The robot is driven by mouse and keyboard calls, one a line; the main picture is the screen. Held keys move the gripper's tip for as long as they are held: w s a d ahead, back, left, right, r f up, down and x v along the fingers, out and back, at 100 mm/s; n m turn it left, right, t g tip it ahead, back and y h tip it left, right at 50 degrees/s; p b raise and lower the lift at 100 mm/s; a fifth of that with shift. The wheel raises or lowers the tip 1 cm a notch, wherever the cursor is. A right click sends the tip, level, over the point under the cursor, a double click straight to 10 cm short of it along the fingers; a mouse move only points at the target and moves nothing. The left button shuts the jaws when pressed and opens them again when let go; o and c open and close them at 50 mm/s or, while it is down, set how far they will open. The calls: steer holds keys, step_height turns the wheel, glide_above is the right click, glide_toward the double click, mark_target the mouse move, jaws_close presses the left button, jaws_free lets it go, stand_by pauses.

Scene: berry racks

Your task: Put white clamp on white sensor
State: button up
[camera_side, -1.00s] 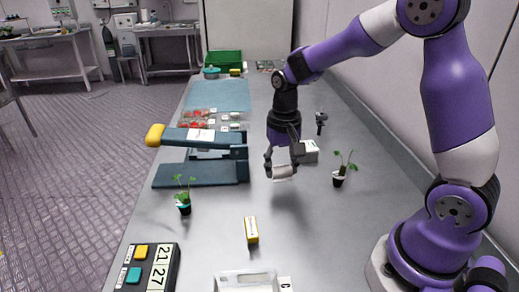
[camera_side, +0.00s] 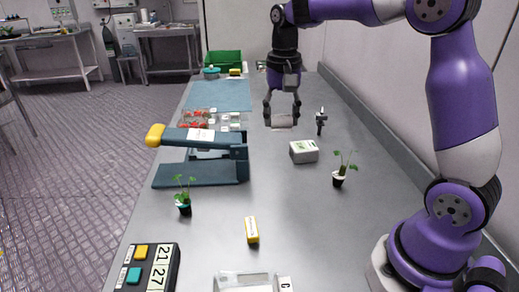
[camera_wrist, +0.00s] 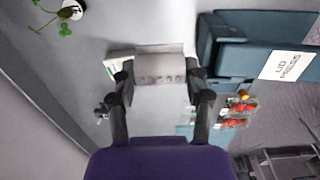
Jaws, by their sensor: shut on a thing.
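My gripper (camera_side: 282,112) is shut on a pale, blocky piece (camera_side: 281,121), which looks like the white clamp. It is held above the table towards the far end, and shows ribbed between my fingers in the wrist view (camera_wrist: 160,68). A small white box (camera_side: 304,151) with a greyish top, possibly the white sensor, stands on the table nearer the side camera and slightly right of my gripper. In the wrist view the held piece partly covers a pale box shape (camera_wrist: 122,58) behind it.
A small dark upright object (camera_side: 320,121) stands just right of my gripper. A blue lid press (camera_side: 200,174) with a yellow handle end is at left. Potted seedlings stand at right (camera_side: 338,181) and left (camera_side: 184,208). Red berries (camera_side: 193,124) lie beyond the press.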

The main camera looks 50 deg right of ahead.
glide_above(304, 145)
steer(key=f, duration=0.6)
steer(key=shift+s+a+f, duration=0.1)
steer(key=shift+a+f, duration=0.1)
steer(key=shift+f, duration=0.1)
steer(key=shift+d+f, duration=0.15)
steer(key=shift+f, duration=1.95)
steer(key=o, duration=0.8)
steer(key=shift+f, duration=0.1)
